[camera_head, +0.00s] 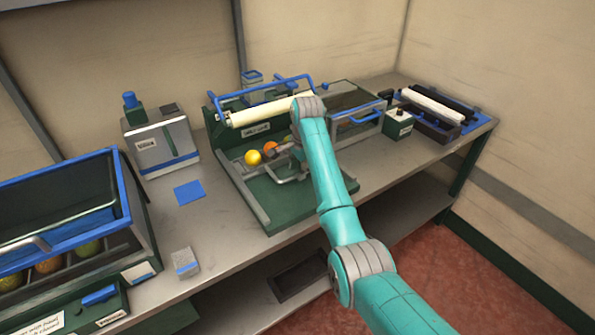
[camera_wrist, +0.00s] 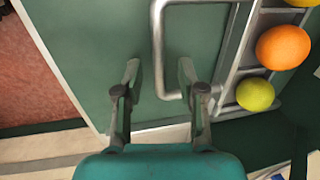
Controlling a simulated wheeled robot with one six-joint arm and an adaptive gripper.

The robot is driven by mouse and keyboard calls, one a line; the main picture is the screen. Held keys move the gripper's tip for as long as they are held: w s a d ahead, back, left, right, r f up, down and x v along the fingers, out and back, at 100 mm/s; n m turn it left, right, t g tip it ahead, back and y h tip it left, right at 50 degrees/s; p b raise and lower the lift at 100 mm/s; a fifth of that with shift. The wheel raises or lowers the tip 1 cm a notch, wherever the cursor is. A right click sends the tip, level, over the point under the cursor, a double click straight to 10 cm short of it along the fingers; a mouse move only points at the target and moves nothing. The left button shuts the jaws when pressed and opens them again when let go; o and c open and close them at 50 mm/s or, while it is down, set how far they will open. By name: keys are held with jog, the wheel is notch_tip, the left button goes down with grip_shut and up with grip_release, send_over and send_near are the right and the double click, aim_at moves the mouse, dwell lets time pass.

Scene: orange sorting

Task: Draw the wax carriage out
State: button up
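The wax carriage is a metal-framed rack (camera_wrist: 230,72) holding a row of fruit at the right of the wrist view. A yellow-green fruit (camera_wrist: 255,94) and an orange one (camera_wrist: 283,47) sit in it. A grey U-shaped handle (camera_wrist: 158,45) juts from the rack over a green deck (camera_head: 285,205). My gripper (camera_wrist: 158,76) is open, and the handle's long bar lies between its fingers in the picture. I cannot tell whether the fingers are level with the bar or touch it. In the head view my arm hides most of the gripper.
A cream roller (camera_head: 270,112) and blue bar stand above the carriage. A grey box machine (camera_head: 163,145), a blue pad (camera_head: 188,192) and a small block (camera_head: 185,262) lie to the left. A glass-fronted fruit bin (camera_head: 125,195) is far left; a roller unit (camera_head: 435,105) is at right.

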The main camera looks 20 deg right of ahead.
jog(key=shift+w+f, duration=0.1)
jog(key=shift+f, duration=0.55)
grip_shut()
